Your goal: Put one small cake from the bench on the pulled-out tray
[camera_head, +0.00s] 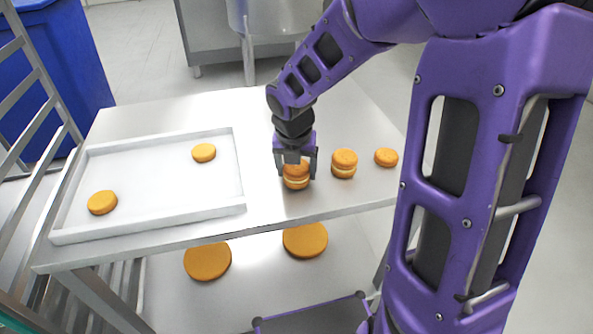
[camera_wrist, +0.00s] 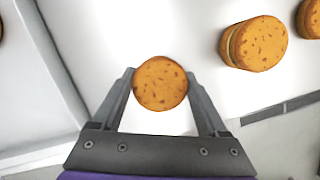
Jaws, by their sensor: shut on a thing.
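My gripper (camera_head: 296,166) is shut on a small filled cake (camera_head: 296,183), a golden-brown round with a pale cream band. In the wrist view the cake's speckled top (camera_wrist: 161,83) sits between the two fingers. I cannot tell whether it touches the bench (camera_head: 267,205) or is just above it. Another filled cake (camera_head: 344,164) stands to its right, and a smaller, lower round (camera_head: 386,157) lies further right. The white rimmed tray (camera_head: 243,207) is on the left of the bench top. It holds two small rounds, one at back right (camera_head: 204,152) and one at front left (camera_head: 102,202).
Two large rounds (camera_head: 207,261) (camera_head: 305,240) lie on the shelf below. A metal rack (camera_head: 35,75) and a blue bin (camera_head: 75,60) stand at the left. The middle of the tray is clear. A filled cake (camera_wrist: 255,44) is close to my right finger in the wrist view.

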